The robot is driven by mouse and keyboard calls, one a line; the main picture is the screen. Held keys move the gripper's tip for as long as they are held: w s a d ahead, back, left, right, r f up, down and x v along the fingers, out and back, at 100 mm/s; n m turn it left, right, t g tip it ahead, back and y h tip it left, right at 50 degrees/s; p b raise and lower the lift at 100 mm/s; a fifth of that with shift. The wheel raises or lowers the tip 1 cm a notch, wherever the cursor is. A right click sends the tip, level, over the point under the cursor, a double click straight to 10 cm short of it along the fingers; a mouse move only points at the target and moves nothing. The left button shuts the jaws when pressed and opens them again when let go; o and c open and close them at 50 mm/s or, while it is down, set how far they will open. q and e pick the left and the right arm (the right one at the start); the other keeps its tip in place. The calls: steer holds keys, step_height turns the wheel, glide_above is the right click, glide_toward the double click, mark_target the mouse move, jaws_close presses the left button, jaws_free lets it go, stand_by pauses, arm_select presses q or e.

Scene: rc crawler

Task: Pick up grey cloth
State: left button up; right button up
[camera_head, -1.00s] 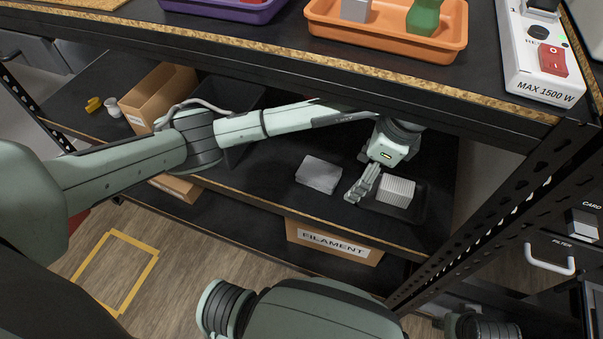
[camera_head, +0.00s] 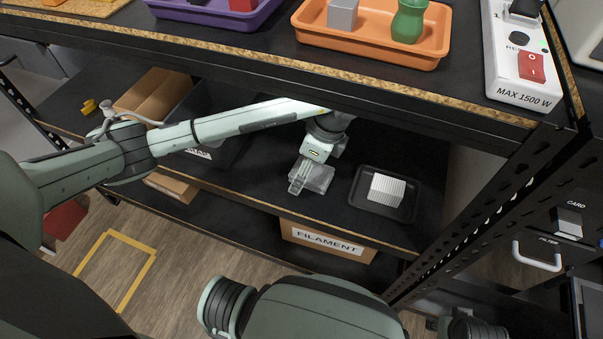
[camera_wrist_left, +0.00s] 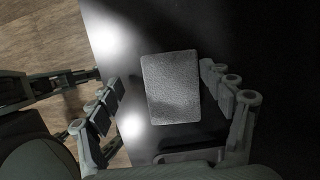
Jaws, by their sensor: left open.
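The grey cloth (camera_head: 318,179) lies flat on the middle shelf, partly hidden by my left gripper in the head view. It shows as a whole grey rectangle (camera_wrist_left: 171,87) in the left wrist view. My left gripper (camera_head: 297,188) is over the cloth. In the wrist view its fingers (camera_wrist_left: 165,95) are open, one on each side of the cloth, with nothing held between them. I cannot tell how high the fingertips are above the shelf. My right gripper is not in view.
A black tray (camera_head: 358,196) with a ribbed white block (camera_head: 386,189) stands right of the cloth. The upper shelf edge (camera_head: 400,92) hangs above my left arm. A dark bin (camera_head: 215,150) stands left. A FILAMENT box (camera_head: 328,240) is on the shelf below.

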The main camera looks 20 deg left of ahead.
arm_select(q)
steer(key=shift+a+f, duration=0.1)
steer(key=shift+f, duration=0.25)
steer(key=shift+c, duration=0.3)
steer(key=c, duration=1.1)
steer(key=shift+w+r, duration=0.1)
steer(key=shift+r, duration=0.05)
